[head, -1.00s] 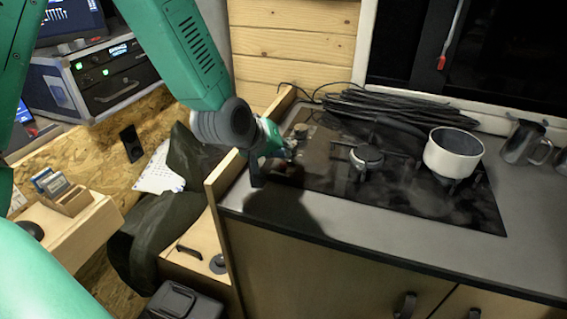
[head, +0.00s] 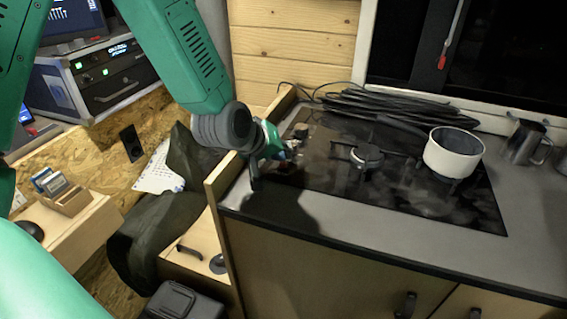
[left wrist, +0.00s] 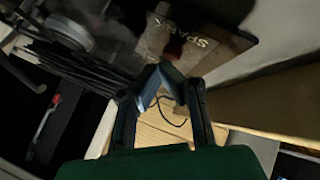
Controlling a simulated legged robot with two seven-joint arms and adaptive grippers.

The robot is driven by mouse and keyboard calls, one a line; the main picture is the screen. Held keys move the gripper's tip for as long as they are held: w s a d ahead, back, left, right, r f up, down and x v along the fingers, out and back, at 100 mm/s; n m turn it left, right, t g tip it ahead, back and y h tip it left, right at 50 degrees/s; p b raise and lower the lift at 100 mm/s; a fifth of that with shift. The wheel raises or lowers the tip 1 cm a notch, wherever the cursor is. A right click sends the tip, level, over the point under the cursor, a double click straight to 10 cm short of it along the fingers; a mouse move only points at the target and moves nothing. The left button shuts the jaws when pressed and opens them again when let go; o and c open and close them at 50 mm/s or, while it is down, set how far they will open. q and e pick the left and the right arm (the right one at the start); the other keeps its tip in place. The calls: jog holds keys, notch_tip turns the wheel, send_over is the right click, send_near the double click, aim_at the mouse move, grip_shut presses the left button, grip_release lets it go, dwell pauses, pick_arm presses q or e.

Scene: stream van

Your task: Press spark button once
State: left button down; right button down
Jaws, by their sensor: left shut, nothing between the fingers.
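A small pale box marked SPARK (left wrist: 157,36) with a dark red button (left wrist: 173,47) shows at the top of the left wrist view. My left gripper (left wrist: 160,72) is shut and empty, with its tips just short of the box and button in that picture; I cannot tell whether they touch. In the head view my left gripper (head: 292,148) is over the left end of the black hob (head: 462,210), and the button cannot be made out there. My right gripper is not in view.
A white saucepan (head: 455,152) stands on the right of the hob, beside a burner (head: 366,157). A coil of black cable (head: 385,108) lies along the back. A wooden side board (head: 222,180) edges the counter at left. Metal jugs (head: 525,142) stand at the far right.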

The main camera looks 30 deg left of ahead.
aim_at(282, 163)
pick_arm(q)
jog(key=shift+f, duration=0.45)
dwell(0.6)
jog(key=shift+r, duration=0.1)
jog(key=shift+r+p, duration=0.65)
jog(key=shift+r, duration=0.15)
notch_tip(282, 163, up, 5)
jog(key=p, duration=0.4)
jog(key=shift+r+p, duration=0.1)
jog(key=shift+p, duration=0.3)
dwell(0.5)
